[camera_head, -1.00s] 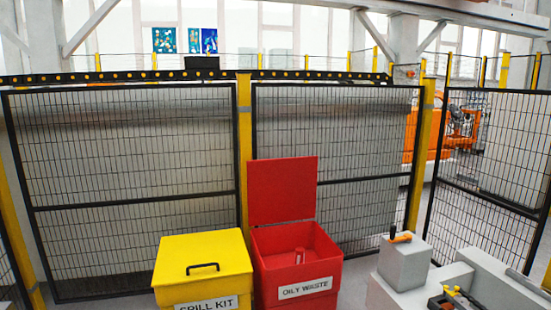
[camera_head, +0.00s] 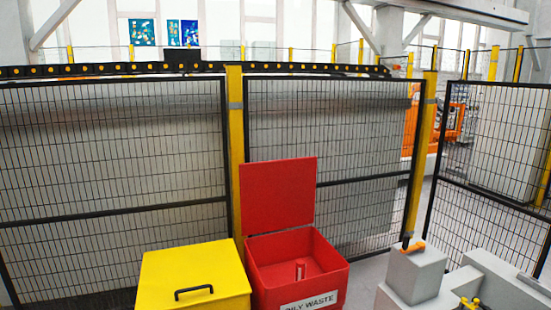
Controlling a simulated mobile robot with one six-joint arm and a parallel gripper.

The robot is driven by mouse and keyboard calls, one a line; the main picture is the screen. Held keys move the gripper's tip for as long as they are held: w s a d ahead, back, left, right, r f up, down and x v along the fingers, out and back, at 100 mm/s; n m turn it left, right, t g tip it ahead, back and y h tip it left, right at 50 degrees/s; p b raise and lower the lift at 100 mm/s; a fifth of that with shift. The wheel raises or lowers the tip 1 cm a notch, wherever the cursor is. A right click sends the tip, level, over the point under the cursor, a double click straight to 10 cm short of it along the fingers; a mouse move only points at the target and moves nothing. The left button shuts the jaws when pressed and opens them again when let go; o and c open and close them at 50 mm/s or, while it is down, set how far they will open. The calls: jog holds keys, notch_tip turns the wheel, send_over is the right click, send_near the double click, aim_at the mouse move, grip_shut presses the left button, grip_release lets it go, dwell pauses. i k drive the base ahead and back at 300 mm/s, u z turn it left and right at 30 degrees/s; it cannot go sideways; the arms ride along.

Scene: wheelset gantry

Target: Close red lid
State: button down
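The red lid (camera_head: 278,195) stands upright, open, at the back of the red oily waste bin (camera_head: 331,284). The bin's open top faces me, and a small red object (camera_head: 300,270) shows inside it. My gripper is not in this view, so I cannot see what it holds.
A yellow bin with a shut lid (camera_head: 194,279) and a black handle stands at the left, beside the red bin. A grey block (camera_head: 411,273) with an orange-handled tool on top stands at the right. Mesh fence panels (camera_head: 110,180) with yellow posts run behind the bins.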

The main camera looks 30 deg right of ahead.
aim_at(276, 195)
jog(key=z, duration=0.4)
jog(key=i, duration=1)
jog(key=z, duration=0.55)
